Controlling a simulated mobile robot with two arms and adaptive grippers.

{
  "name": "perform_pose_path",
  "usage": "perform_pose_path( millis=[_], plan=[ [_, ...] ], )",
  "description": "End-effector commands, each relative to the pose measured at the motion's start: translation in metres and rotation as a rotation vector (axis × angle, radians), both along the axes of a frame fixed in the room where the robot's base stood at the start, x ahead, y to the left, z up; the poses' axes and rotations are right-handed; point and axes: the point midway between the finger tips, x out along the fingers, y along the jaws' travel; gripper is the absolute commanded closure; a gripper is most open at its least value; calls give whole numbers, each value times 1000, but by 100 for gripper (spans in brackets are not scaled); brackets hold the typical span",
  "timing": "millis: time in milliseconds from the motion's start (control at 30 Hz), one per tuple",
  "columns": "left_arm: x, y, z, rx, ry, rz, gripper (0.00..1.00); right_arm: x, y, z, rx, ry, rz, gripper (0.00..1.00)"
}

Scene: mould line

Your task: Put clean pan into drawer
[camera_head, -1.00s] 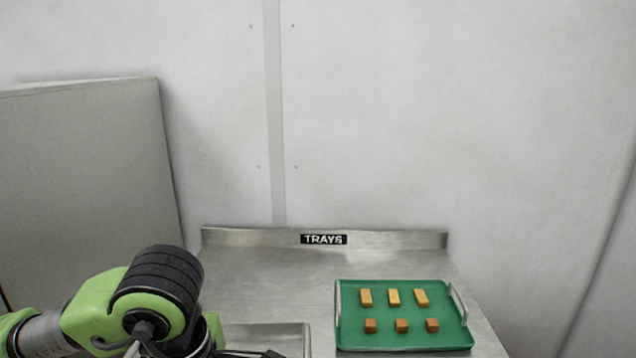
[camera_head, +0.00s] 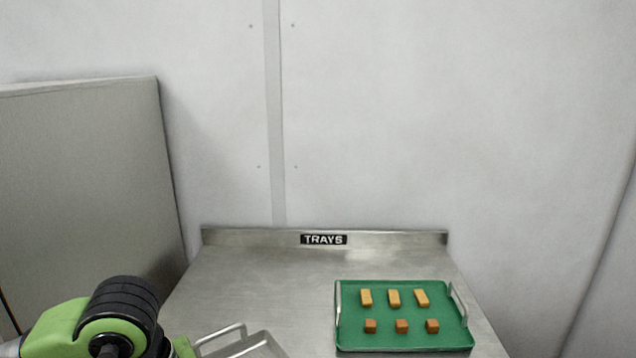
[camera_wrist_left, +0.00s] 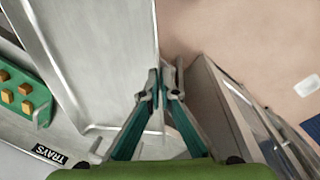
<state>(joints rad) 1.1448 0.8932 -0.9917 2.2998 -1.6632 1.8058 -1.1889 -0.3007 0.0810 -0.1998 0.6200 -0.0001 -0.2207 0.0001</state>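The clean pan is a shallow bare metal pan (camera_head: 262,345) with a wire handle, at the bottom edge of the head view, partly cut off and turned at an angle. It fills much of the left wrist view (camera_wrist_left: 95,50). My left gripper (camera_wrist_left: 160,80) has its fingertips together at the pan's near side and holds it there; the exact grip on rim or handle is hard to see. In the head view only my left arm's wrist shows, at the lower left. A drawer front is not clearly visible. My right gripper is not in view.
A green tray (camera_head: 385,341) with several small orange-brown blocks lies on the right of the metal table (camera_head: 260,285), which has a TRAYS label (camera_head: 323,239) at its back. A grey cabinet-like panel (camera_head: 85,190) stands left. A cabinet-like unit (camera_wrist_left: 235,105) stands beside the table above pinkish floor.

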Motion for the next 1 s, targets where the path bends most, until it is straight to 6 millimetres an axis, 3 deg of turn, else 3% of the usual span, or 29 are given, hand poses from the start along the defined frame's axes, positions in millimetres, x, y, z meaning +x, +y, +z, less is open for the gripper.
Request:
perform_pose_path(
  millis=[200, 433, 1000],
  plan=[
    [-2, 11, -13, -2, -1, -319, 100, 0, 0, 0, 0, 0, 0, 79],
    [-4, 18, -22, -3, -1, -559, 100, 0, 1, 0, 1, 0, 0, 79],
    [-4, 20, -25, -4, -3, -647, 100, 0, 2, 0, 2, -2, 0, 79]
  ],
)
